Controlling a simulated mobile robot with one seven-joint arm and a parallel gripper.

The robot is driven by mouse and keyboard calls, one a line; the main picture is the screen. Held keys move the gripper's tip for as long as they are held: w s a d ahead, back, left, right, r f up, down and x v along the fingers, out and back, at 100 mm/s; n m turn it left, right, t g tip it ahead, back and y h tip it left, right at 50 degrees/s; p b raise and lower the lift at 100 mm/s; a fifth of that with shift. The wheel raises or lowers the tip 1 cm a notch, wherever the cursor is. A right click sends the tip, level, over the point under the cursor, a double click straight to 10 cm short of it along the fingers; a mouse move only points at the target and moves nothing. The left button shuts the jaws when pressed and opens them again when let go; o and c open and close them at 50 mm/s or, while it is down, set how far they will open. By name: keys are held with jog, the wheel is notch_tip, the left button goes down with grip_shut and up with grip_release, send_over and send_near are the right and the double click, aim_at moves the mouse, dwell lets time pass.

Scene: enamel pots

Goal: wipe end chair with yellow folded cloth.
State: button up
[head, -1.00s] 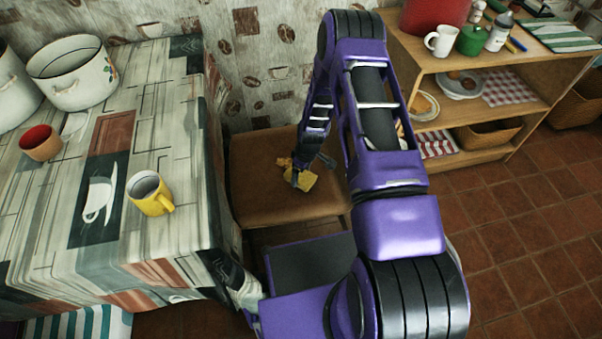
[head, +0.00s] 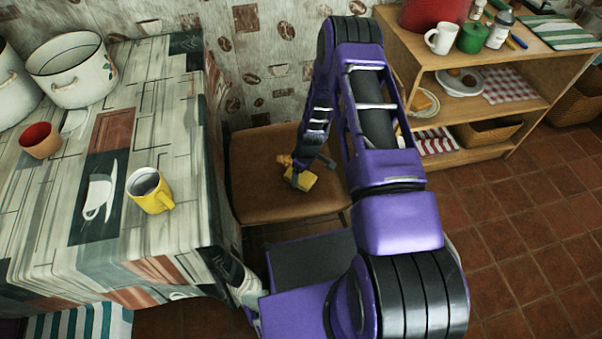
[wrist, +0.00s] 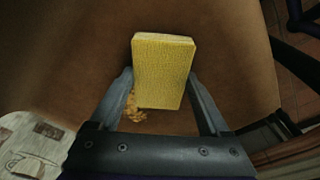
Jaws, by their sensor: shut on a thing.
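The end chair (head: 255,205) has a brown seat and stands between the table and the shelf, against the wall. Its seat fills much of the wrist view (wrist: 70,60). My gripper (head: 300,178) is over the seat, shut on the yellow folded cloth (head: 303,181). In the wrist view the cloth (wrist: 163,72) is a yellow block between the two fingers (wrist: 163,95). It is at or just above the seat; I cannot tell whether it touches. Small orange-yellow crumbs (wrist: 135,108) lie on the seat beside the cloth, partly hidden by it and the left finger.
The table (head: 150,110) at left carries a yellow mug (head: 150,192), a red cup (head: 38,140) and white enamel pots (head: 75,78). A wooden shelf (head: 480,112) with a white mug (head: 440,38) and jars stands at right. Tiled floor is open at lower right.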

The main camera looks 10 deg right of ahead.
aim_at(287, 173)
jog(key=shift+w+d, duration=0.2)
jog(key=shift+w, duration=5.55)
jog(key=shift+a+f, duration=0.1)
jog(key=shift+a, duration=0.95)
jog(key=shift+s+p, duration=1.45)
jog(key=shift+s, duration=0.6)
jog(key=shift+s+p, duration=0.55)
jog(key=shift+s, duration=0.3)
jog(key=shift+s+a+p, duration=0.15)
jog(key=shift+s+p, duration=1)
jog(key=shift+s, duration=1.8)
jog(key=shift+a+b, duration=0.3)
jog(key=shift+a, duration=0.7)
jog(key=shift+w+a+f+b, duration=0.15)
jog(key=shift+w+b, duration=0.15)
jog(key=shift+b, duration=0.2)
jog(key=shift+w+b, duration=0.85)
jog(key=shift+w+d+r+b, duration=0.1)
jog(key=shift+w+r+b, duration=0.05)
jog(key=shift+w+b, duration=0.25)
jog(key=shift+w+d+r+b, duration=0.1)
jog(key=shift+w+b, duration=0.15)
jog(key=shift+w, duration=0.25)
jog(key=shift+w+f+b, duration=0.2)
jog(key=shift+w+b, duration=0.75)
jog(key=shift+b, duration=0.1)
jog(key=shift+w+r, duration=0.2)
jog(key=shift+w, duration=0.15)
jog(key=shift+w+d, duration=0.1)
jog(key=shift+w, duration=2.45)
